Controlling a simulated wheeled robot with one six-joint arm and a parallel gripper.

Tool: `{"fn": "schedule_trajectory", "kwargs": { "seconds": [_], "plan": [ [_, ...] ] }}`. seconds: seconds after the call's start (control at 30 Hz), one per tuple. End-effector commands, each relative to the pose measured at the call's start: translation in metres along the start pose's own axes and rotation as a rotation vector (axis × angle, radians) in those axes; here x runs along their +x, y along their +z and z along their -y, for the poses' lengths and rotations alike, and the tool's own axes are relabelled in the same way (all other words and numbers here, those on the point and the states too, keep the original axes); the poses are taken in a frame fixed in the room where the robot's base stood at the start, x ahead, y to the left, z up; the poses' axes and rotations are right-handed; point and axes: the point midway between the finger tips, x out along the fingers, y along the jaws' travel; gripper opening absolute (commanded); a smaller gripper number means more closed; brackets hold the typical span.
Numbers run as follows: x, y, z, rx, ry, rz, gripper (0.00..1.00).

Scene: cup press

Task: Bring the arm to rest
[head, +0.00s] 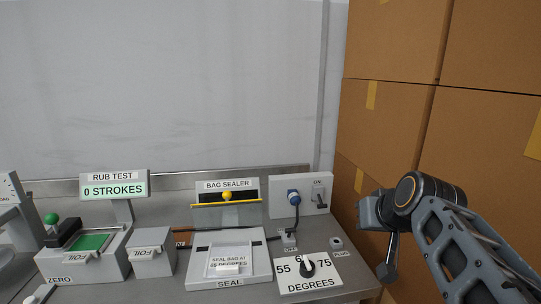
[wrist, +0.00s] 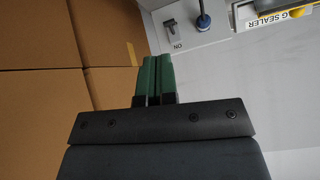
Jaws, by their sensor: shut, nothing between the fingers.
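My gripper (wrist: 158,58) shows in the wrist view with its two green fingers side by side, shut and empty. Its fingertips touch nothing that I can see. In the head view my arm reaches in from the lower right, in front of the cardboard boxes and right of the bench; the green fingers cannot be made out there. In the wrist view the boxes (wrist: 45,95) lie to the left of the fingers, and the grey panel with a switch (wrist: 172,26) lies beyond and to the right.
The bag sealer (head: 230,255) stands mid-bench, with the degrees dial (head: 308,268) to its right. The switch box (head: 317,197) with a blue plug (head: 293,197) is behind. The rub test device (head: 90,242) and foil box (head: 151,252) stand left. Stacked boxes (head: 390,120) wall off the right.

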Motion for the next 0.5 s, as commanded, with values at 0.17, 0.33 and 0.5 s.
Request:
{"fn": "schedule_trajectory", "kwargs": {
  "seconds": [0.17,0.33,0.5],
  "plan": [
    [0.006,0.047,0.003,0.056,0.047,0.168,0.0],
    [-0.001,0.097,0.011,0.054,0.098,0.336,0.0],
    [-0.018,0.129,0.022,-0.023,0.115,0.444,0.0]
  ]
}}
